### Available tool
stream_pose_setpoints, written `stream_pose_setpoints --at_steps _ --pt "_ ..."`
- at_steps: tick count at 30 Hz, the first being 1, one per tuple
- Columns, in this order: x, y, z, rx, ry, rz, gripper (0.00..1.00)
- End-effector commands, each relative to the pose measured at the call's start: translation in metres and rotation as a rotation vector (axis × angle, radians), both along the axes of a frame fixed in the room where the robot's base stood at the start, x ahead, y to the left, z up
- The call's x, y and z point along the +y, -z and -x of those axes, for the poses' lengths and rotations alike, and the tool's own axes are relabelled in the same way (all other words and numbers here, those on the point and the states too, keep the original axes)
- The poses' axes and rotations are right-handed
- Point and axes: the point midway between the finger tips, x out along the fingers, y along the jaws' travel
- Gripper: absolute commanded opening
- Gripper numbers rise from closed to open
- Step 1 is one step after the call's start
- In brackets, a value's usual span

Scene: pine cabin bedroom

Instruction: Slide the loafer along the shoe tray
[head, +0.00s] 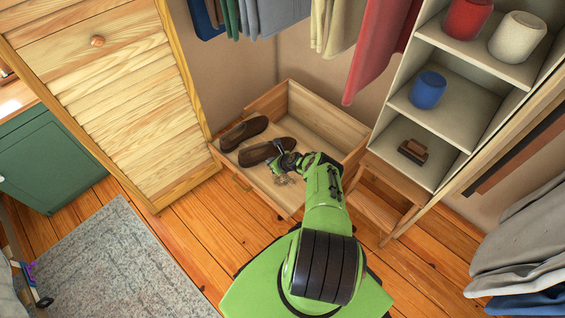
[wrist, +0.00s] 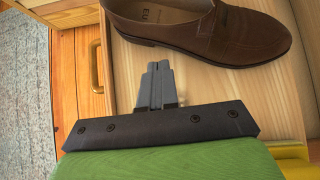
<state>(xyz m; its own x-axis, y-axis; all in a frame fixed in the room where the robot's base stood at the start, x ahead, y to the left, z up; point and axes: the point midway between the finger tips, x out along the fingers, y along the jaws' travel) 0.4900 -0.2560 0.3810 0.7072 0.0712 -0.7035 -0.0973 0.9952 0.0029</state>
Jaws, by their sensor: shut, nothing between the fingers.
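Two brown loafers lie in a low, open wooden shoe tray (head: 334,123). One loafer (head: 244,133) is at the tray's left end, and the other loafer (head: 262,152) lies just nearer, beside my gripper. My gripper (head: 284,163) is shut and empty, low inside the tray at the near loafer's right end. In the wrist view the shut fingertips (wrist: 158,68) point at the side of a brown loafer (wrist: 202,32), with a small gap of bare tray floor (wrist: 215,85) between them.
The tray's right half is empty. A slatted wooden door (head: 125,90) stands to the left. A shelf unit with a blue cup-like object (head: 428,90) and a brush (head: 412,151) stands to the right. Clothes (head: 375,40) hang above the tray's back. A grey rug (head: 115,265) lies front left.

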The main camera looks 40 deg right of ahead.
Motion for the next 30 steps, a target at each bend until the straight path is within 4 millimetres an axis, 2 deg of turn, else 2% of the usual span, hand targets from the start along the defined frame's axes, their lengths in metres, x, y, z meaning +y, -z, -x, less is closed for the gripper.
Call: stream_pose_setpoints --at_steps 1,9,15,22,23,25,27,29,30 --pt "-0.002 -0.016 0.004 -0.004 0.002 0.002 0.0" --pt "-0.006 -0.055 0.043 -0.003 0.003 0.0 0.0" --pt "-0.007 -0.067 0.06 -0.003 0.002 0.003 0.0" --pt "-0.007 -0.066 0.061 -0.004 0.001 0.003 0.0" --pt "-0.007 -0.066 0.061 -0.004 0.001 0.003 0.02" --pt "-0.007 -0.069 0.059 -0.005 -0.01 0.01 0.12" --pt "-0.008 -0.081 0.051 -0.007 -0.059 0.039 0.23" --pt "-0.008 -0.102 0.039 -0.008 -0.14 0.089 0.24" --pt "-0.007 -0.12 0.029 -0.007 -0.214 0.131 0.24"
